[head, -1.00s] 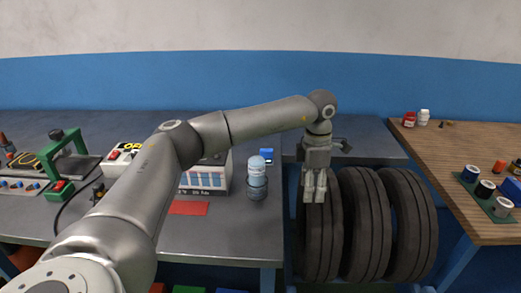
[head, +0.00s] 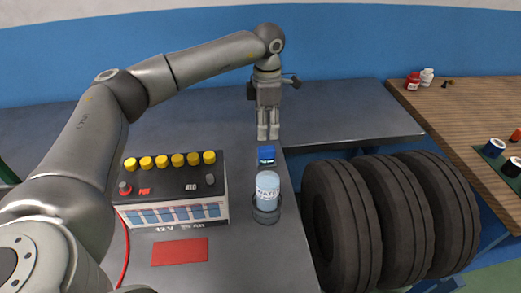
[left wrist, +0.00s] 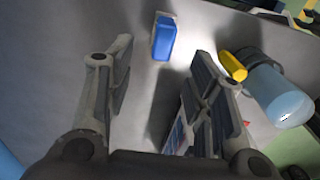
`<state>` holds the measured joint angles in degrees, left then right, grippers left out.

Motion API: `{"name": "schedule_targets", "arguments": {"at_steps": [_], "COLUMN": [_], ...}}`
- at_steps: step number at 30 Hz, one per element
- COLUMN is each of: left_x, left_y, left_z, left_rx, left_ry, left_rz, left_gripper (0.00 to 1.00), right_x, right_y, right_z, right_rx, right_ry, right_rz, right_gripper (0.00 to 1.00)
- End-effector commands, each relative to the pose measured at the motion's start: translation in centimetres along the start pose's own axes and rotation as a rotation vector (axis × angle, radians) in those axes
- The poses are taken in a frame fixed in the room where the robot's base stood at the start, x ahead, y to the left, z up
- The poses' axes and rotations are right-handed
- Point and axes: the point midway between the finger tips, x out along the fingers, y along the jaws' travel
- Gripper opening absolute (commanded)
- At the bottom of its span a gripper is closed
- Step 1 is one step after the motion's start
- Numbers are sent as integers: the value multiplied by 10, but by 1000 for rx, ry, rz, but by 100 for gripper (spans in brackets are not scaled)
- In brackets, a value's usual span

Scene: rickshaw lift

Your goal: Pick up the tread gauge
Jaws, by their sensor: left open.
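The tread gauge appears to be the small blue device (head: 267,154) with a small display, lying on the grey metal table near its right edge. It also shows in the left wrist view as a blue block (left wrist: 163,38) with a pale edge. My left gripper (head: 268,134) points down just behind the blue device in the head view. In the left wrist view its fingers (left wrist: 155,95) are spread, with nothing between them, and the blue device lies beyond the fingertips, apart from them. My right gripper is in neither view.
A water bottle (head: 267,186) stands in a dark holder close in front of the device. A battery (head: 175,196) with yellow caps stands to the left, with a red mat (head: 180,251) before it. Tyres (head: 342,215) stand right. A yellow piece (left wrist: 233,65) shows near the bottle.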

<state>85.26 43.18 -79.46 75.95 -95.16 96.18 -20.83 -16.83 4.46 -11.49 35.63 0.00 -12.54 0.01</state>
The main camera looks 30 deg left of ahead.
Motion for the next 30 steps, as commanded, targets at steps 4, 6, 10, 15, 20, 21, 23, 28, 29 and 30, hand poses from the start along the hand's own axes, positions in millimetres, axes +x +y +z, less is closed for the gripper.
{"name": "schedule_targets", "arguments": {"at_steps": [4, 6, 10, 15, 20, 21, 23, 28, 29, 30], "left_x": [24, 35, 49, 55, 70, 75, 84, 102, 103, 104], "left_y": [0, 0, 0, 0, -1, -2, -2, -2, -2, -2], "left_z": [0, 0, -1, 0, 0, 0, 1, 1, 1, 1], "left_rx": [0, 0, -1, -1, 0, 0, 0, -1, -1, -1], "left_ry": [1, 2, 2, 0, 1, 1, 2, 0, 0, 0], "left_rz": [-1, -1, -1, 0, 0, -1, -1, -1, -1, 0], "left_gripper": [48, 48, 48, 48, 48, 48, 48, 48, 48, 48], "right_x": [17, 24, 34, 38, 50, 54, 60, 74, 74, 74], "right_y": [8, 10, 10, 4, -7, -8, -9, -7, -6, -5], "right_z": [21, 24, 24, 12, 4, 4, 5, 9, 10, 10], "right_rx": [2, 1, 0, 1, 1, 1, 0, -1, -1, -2], "right_ry": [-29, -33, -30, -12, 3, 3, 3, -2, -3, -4], "right_rz": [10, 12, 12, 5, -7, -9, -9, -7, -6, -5], "right_gripper": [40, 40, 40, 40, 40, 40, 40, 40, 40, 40]}}
